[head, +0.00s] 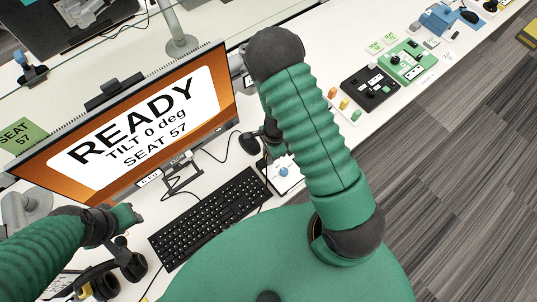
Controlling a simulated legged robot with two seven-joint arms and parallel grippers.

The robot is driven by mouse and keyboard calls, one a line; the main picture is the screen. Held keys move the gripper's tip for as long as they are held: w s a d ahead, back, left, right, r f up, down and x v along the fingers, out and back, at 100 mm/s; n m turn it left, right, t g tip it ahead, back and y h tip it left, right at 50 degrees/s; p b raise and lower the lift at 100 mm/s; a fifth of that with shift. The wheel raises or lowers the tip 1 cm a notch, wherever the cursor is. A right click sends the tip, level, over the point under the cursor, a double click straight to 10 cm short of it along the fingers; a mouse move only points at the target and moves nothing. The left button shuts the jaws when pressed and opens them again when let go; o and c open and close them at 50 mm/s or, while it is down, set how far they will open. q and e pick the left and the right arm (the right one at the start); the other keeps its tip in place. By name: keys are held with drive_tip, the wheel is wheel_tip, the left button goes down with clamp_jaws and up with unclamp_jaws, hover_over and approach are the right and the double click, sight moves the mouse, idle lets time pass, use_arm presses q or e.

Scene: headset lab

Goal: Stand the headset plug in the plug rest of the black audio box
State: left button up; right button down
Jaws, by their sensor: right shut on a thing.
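My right gripper (268,146) is small and dark below my raised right arm, above the desk to the right of the keyboard. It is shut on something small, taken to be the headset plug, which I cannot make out. Just below it is a white item with a blue round spot (284,172), partly hidden by my arm. A black box with knobs (370,88), possibly the audio box, lies farther right; no plug rest can be made out. A dark headset with tan parts (103,286) is at lower left. My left gripper (130,216) is near the monitor's lower edge, its jaws unclear.
A tilted monitor (140,115) reads READY, TILT 0 deg, SEAT 57. A black keyboard (208,215) lies before it, with cables between. Small coloured blocks (344,103) and a green board (405,60) lie on the right. The grey floor (470,130) is beyond the desk edge.

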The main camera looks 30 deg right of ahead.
idle(0.3)
wheel_tip(320, 180, up, 7)
drive_tip(key=p, duration=0.6)
drive_tip(key=shift+f, duration=0.15)
